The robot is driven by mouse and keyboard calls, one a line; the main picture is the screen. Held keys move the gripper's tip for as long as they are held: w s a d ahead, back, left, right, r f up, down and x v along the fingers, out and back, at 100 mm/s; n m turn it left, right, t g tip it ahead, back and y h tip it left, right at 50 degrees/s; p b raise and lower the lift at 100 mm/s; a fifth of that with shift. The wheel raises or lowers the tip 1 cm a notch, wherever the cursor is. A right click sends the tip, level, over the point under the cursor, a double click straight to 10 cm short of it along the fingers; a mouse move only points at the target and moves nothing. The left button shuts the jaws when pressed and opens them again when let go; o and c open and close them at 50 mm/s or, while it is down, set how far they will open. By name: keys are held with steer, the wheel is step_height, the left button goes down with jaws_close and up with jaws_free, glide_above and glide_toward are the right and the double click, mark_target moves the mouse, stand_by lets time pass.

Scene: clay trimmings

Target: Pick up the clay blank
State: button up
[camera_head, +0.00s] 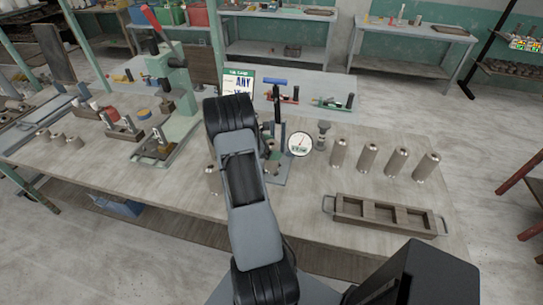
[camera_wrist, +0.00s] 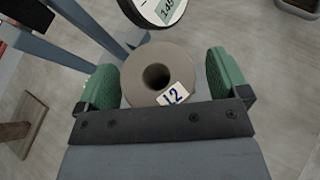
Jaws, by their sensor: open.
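In the wrist view a grey-brown cylindrical clay blank (camera_wrist: 138,72) with a round hole in its top and a white tag reading "L2" lies between the fingers. My gripper (camera_wrist: 162,82) is open, with a green pad on each side of the blank. A narrow gap shows on the right; on the left the pad is very close to it, and contact is unclear. In the head view my arm hides the gripper. A metallic cylinder (camera_head: 213,180) shows just left of my arm; I cannot tell if it is the same piece.
A round dial gauge (camera_head: 300,144) stands right of my arm and also shows close beyond the blank in the wrist view (camera_wrist: 158,10). Several cylinders (camera_head: 367,158) stand in a row at right, behind a wooden tray (camera_head: 388,230) with compartments. A green press (camera_head: 180,120) stands at left.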

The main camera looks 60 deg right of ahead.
steer(key=shift+c, duration=0.3)
steer(key=c, duration=1.6)
jaws_close()
steer(key=shift+r, duration=0.1)
